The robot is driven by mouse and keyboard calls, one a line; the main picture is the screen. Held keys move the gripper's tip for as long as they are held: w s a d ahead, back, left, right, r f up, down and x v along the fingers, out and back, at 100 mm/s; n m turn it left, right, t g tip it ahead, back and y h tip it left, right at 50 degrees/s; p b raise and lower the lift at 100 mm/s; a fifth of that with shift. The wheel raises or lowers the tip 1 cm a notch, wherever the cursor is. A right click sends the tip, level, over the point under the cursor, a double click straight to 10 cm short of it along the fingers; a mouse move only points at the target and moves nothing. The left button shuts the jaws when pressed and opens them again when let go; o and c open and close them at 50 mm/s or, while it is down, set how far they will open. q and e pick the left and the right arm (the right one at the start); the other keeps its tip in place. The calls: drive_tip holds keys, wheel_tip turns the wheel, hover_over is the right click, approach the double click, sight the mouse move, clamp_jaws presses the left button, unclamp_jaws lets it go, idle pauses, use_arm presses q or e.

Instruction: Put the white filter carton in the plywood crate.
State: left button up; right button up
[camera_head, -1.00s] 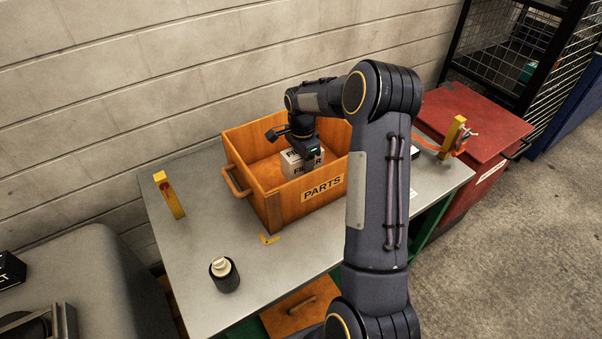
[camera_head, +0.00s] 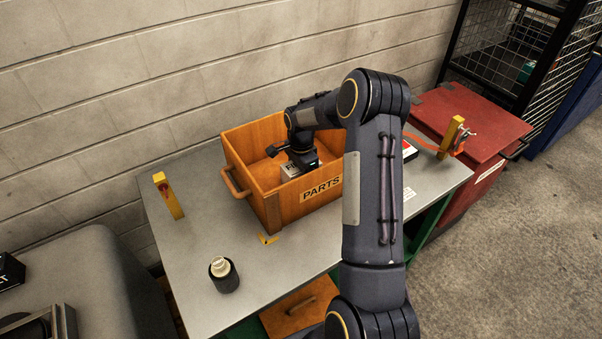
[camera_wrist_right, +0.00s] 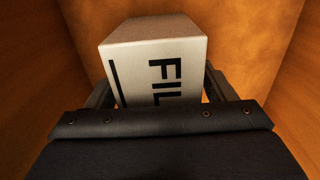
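The white filter carton (camera_head: 288,170) is inside the plywood crate (camera_head: 257,203), largely hidden by my right gripper (camera_head: 296,166). In the right wrist view the carton (camera_wrist_right: 155,55) sits between the two fingers, with black "FIL" lettering visible on its face. The fingers lie along both sides of it, and the gripper looks shut on it. Orange-brown crate walls surround it there. I cannot tell whether the carton touches the crate floor. The crate stands on the grey table and bears a "PARTS" label. My left gripper is not in view.
A dark cup-like item with a pale top (camera_head: 224,273) stands at the front of the grey table (camera_head: 190,245). A yellow post (camera_head: 168,196) stands at left. A block wall runs behind.

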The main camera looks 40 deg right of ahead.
drive_tip(key=shift+r, duration=0.1)
wheel_tip(320, 180, up, 12)
drive_tip(key=shift+f, duration=0.15)
drive_tip(key=s+a+r+n+t+y, duration=0.1)
drive_tip(key=s+a+r+n+t, duration=0.1)
drive_tip(key=s+a+r+n, duration=0.55)
drive_tip(key=s+a+r+n+t+y, duration=0.15)
drive_tip(key=s+a+r+n, duration=0.25)
drive_tip(key=s+a, duration=0.5)
drive_tip(key=s+a+f+n+t, duration=0.1)
drive_tip(key=s+a+n, duration=0.1)
drive_tip(key=s, duration=0.3)
drive_tip(key=s+a+f+n+t+y, duration=0.1)
drive_tip(key=s+a+f+n, duration=0.1)
drive_tip(key=s+a+n, duration=0.1)
drive_tip(key=s+n, duration=0.1)
drive_tip(key=s, duration=0.1)
drive_tip(key=shift+s+a+f, duration=0.2)
drive_tip(key=shift+s+f, duration=0.05)
drive_tip(key=shift+s, duration=0.05)
